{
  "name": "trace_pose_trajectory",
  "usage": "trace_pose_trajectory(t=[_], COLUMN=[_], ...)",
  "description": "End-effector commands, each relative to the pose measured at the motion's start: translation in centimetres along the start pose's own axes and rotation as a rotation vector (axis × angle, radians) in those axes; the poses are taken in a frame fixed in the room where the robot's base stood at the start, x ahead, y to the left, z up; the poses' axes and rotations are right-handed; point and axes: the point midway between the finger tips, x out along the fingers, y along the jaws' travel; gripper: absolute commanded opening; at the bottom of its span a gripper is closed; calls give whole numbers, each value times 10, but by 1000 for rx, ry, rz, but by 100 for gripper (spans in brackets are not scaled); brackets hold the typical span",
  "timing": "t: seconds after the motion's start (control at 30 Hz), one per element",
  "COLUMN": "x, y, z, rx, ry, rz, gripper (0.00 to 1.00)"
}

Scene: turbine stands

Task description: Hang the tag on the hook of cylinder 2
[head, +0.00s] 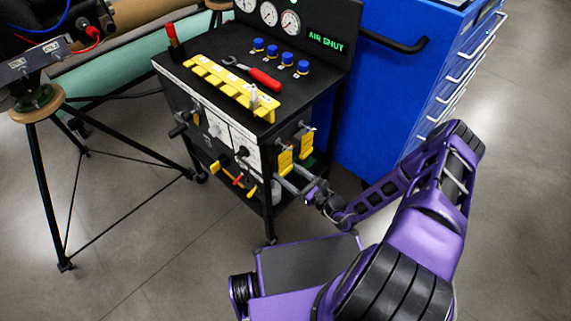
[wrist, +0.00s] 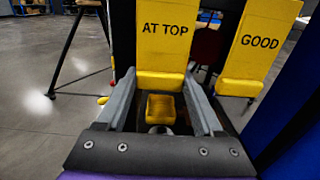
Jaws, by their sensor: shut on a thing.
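A yellow tag reading "AT TOP" (wrist: 165,38) stands upright between the fingers of my gripper (wrist: 160,80), which is shut on its thick lower end. In the head view this tag (head: 285,162) is at the right side of the black cart, with my gripper (head: 287,174) reaching it from the lower right. A second yellow tag reading "GOOD" (wrist: 258,42) hangs just right of my right finger; it also shows in the head view (head: 306,144). The tops of both tags are cut off in the wrist view. I cannot tell which hook belongs to cylinder 2.
The black cart (head: 210,110) carries a yellow rack (head: 230,85), a red-handled wrench (head: 264,77), blue-capped fittings and a gauge panel reading "AIR SHUT" (head: 326,43). A blue cabinet (head: 400,90) stands close on the right. A tripod stand (head: 45,175) is at left.

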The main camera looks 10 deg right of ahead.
Motion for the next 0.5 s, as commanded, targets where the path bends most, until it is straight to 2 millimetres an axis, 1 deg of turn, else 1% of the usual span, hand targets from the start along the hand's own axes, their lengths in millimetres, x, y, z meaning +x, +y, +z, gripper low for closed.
trace_pose_trajectory(t=[0.5], x=[-4], y=[0], z=[0], rx=[0], ry=[0], rz=[-1], gripper=[0])
